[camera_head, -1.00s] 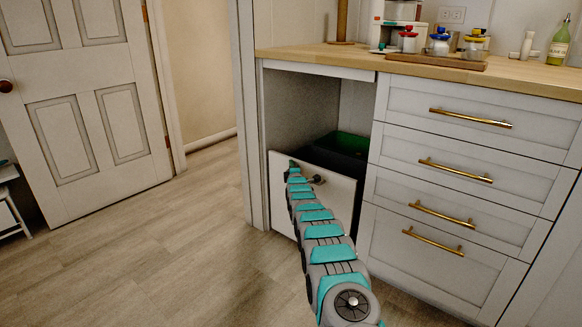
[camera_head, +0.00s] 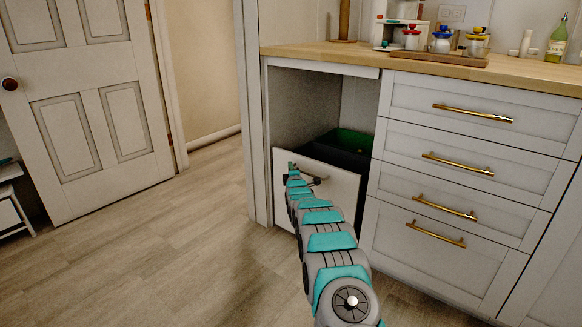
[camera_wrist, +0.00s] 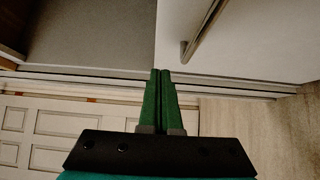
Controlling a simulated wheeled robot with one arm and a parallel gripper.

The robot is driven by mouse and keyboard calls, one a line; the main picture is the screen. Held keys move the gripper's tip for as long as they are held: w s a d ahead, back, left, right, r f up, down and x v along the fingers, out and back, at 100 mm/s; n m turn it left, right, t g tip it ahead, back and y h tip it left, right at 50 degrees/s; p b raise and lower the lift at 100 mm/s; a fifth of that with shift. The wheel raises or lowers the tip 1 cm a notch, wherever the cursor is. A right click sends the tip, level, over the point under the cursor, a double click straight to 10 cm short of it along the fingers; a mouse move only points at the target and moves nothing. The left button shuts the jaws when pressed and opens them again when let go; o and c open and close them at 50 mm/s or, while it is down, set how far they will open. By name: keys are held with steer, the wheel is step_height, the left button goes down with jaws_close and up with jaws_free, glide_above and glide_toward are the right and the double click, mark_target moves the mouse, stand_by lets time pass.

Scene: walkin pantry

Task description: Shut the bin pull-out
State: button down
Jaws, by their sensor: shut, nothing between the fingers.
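The bin pull-out's white front panel (camera_head: 342,191) is in the lower part of the open cabinet bay, left of the drawers. A dark bin with green inside (camera_head: 345,150) shows behind its top edge. Its handle (camera_head: 318,180) is partly hidden by my arm. My gripper (camera_head: 292,165) is at the panel's upper left in the head view, its fingers too small to make out there. In the wrist view my gripper's green fingers (camera_wrist: 160,73) are shut and empty, with the white panel (camera_wrist: 250,40) and its bar handle (camera_wrist: 205,30) beyond them. I cannot tell whether they touch the panel.
A stack of drawers with brass handles (camera_head: 448,204) stands right of the bay under the wooden countertop (camera_head: 350,53). A white door (camera_head: 90,100) stands at the left. The wood floor (camera_head: 170,260) left of my arm is clear.

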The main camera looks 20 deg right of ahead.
steer(key=s+a, duration=0.1)
steer(key=s, duration=0.6)
steer(key=shift+s+a, duration=0.3)
steer(key=shift+s, duration=0.05)
steer(key=s+a+r+m+g+y+p, duration=0.1)
steer(key=s+a+r+m+g, duration=0.25)
steer(key=s, duration=0.45)
steer(key=s+a+r+m+g+y+p, duration=0.1)
steer(key=s+a+r+m+g+p, duration=0.2)
steer(key=s, duration=0.6)
steer(key=s+a+r+m+g+y, duration=0.1)
steer(key=s+a+r+g, duration=0.2)
steer(key=s+a, duration=0.35)
steer(key=s+a+r+m+g+p, duration=0.1)
steer(key=s+m+g, duration=0.3)
steer(key=s, duration=2.1)
steer(key=s+a+r+m+g+p, duration=0.2)
steer(key=s+g, duration=0.4)
steer(key=s, duration=1.9)
steer(key=shift+a+r+m, duration=0.2)
steer(key=shift+a+m, duration=0.35)
steer(key=shift+m, duration=0.6)
